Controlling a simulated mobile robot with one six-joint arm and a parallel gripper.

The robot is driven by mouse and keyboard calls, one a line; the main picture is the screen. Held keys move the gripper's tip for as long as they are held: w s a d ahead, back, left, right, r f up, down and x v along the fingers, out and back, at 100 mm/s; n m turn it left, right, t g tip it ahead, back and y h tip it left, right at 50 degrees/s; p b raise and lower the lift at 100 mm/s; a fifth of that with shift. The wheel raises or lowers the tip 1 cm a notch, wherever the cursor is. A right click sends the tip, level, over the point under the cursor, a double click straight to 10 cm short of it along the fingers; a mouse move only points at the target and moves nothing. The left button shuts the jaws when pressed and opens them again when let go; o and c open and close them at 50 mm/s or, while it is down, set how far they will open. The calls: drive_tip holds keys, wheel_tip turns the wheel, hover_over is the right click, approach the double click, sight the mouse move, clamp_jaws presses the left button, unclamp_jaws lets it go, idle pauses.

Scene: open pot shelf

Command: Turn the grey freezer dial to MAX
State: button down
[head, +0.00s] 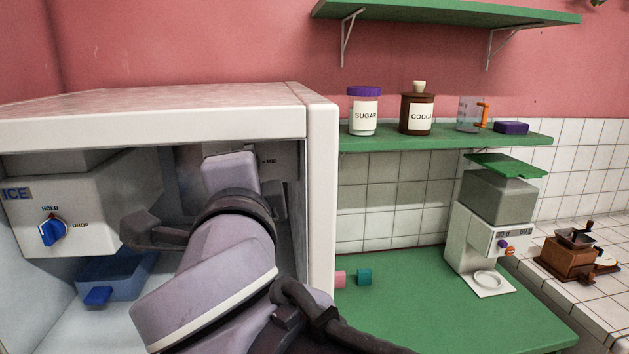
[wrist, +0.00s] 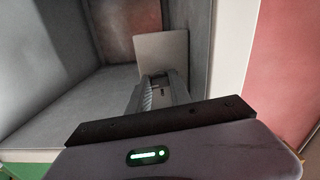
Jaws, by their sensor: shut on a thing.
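My gripper (wrist: 163,82) reaches into the open white freezer (head: 319,190) and is shut on the grey freezer dial. The dial is hidden by the jaws in the wrist view and by my arm in the head view, so its pointer cannot be read. A grey panel (wrist: 160,50) stands just beyond the fingertips. In the head view a small MED label (head: 269,161) shows on the panel to the right of my wrist. No MAX mark is visible.
An ice unit (head: 100,195) with a blue HOLD/DROP knob (head: 53,231) and a blue tray (head: 118,277) is left of my arm. The freezer's right wall is close beside my arm. A green counter (head: 430,310) with a grinder (head: 490,225) lies to the right.

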drive_tip(key=shift+m, duration=0.5)
drive_tip(key=shift+r+b, duration=0.15)
drive_tip(key=shift+b, duration=0.2)
drive_tip(key=c, duration=1.2)
unclamp_jaws()
drive_tip(key=shift+w, duration=0.1)
